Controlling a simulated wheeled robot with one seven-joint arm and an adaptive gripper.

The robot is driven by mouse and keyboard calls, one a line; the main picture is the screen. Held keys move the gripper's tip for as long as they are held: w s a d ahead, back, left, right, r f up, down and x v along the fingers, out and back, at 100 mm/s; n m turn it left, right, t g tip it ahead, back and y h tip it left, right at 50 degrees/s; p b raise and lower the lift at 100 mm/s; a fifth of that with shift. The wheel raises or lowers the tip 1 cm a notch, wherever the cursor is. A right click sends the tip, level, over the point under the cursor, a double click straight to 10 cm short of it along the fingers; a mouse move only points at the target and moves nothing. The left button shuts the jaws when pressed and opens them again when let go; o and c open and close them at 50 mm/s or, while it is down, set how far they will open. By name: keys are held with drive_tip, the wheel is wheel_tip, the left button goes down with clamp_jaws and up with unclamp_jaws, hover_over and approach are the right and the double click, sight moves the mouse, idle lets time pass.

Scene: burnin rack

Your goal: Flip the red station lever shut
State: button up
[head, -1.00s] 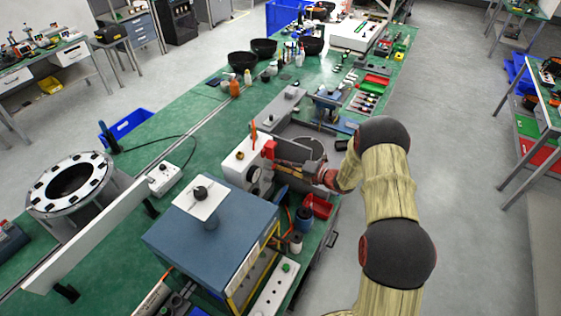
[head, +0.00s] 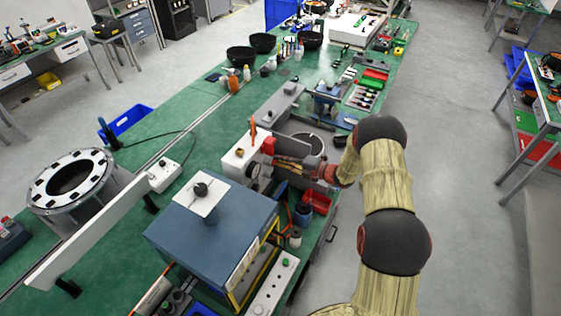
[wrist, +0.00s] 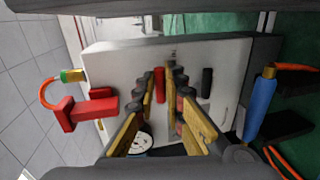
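The white station box (head: 240,156) stands on the green bench, with a red block-shaped part (head: 268,146) at its upper edge. In the wrist view this red part (wrist: 86,108) sticks out left of my fingers, apart from them. A small upright red bar (wrist: 160,84) shows on the white panel (wrist: 120,65), in the gap between my fingers. I cannot tell which red piece is the lever. My gripper (wrist: 165,76) points at the panel with its two yellow fingers apart. Whether they touch the small bar cannot be told. In the head view my gripper (head: 290,164) is beside the box's right face.
A black bar (wrist: 207,82) is on the panel right of my fingers, and a blue cylinder (wrist: 260,106) with an orange cable stands farther right. A round dial (wrist: 140,145) is partly hidden. The large blue box (head: 215,225) stands nearer, and a red bin (head: 318,201) lies beside my gripper.

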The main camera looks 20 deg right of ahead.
drive_tip(key=o, duration=0.4)
drive_tip(key=shift+o, duration=0.2)
drive_tip(key=v, duration=1.2)
